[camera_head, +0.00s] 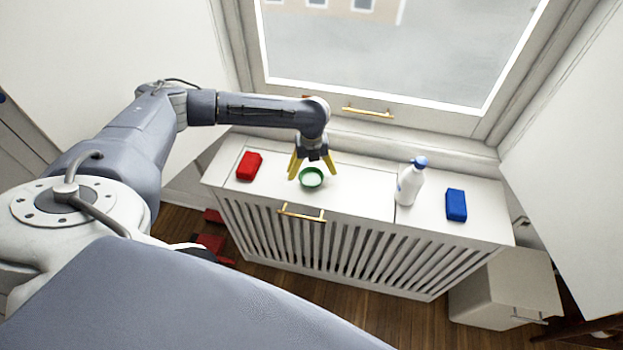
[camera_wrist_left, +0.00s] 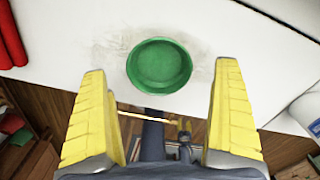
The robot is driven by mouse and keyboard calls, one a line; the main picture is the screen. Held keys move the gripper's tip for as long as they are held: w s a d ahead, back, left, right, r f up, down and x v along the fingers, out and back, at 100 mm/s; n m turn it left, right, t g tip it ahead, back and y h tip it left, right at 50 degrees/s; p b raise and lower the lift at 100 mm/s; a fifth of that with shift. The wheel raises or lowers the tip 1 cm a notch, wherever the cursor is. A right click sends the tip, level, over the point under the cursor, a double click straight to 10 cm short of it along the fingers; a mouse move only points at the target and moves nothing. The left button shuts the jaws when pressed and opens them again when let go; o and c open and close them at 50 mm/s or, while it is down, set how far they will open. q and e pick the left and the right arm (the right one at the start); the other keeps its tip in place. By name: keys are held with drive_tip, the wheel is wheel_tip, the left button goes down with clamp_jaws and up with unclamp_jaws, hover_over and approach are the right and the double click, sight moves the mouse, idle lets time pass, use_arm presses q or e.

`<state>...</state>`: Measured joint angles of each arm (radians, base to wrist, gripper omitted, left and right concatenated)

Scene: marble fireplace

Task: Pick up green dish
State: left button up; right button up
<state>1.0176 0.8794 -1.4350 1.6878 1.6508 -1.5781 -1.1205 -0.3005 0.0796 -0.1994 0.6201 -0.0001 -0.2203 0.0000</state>
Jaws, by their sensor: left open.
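The green dish (camera_head: 311,178) is a small round bowl on the white cabinet top, near its front edge, below the window. It also shows in the left wrist view (camera_wrist_left: 160,66), upright and empty, ahead of the fingertips. My left gripper (camera_head: 311,172) has yellow fingers, spread open above the dish in the head view. In the left wrist view its fingers (camera_wrist_left: 161,80) stand apart on either side of the dish, and nothing is held between them. Whether a finger touches the dish cannot be told. My right gripper is not in view.
A red block (camera_head: 249,166) lies left of the dish. A white bottle with a blue cap (camera_head: 411,182) and a blue block (camera_head: 456,205) stand to the right. The white cabinet top (camera_head: 360,187) is clear between dish and bottle. The window wall is behind.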

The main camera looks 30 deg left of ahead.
sight(312, 180)
use_arm(q)
wheel_tip(312, 180, down, 3)
drive_tip(key=shift+f, duration=0.15)
drive_tip(key=c, duration=1.5)
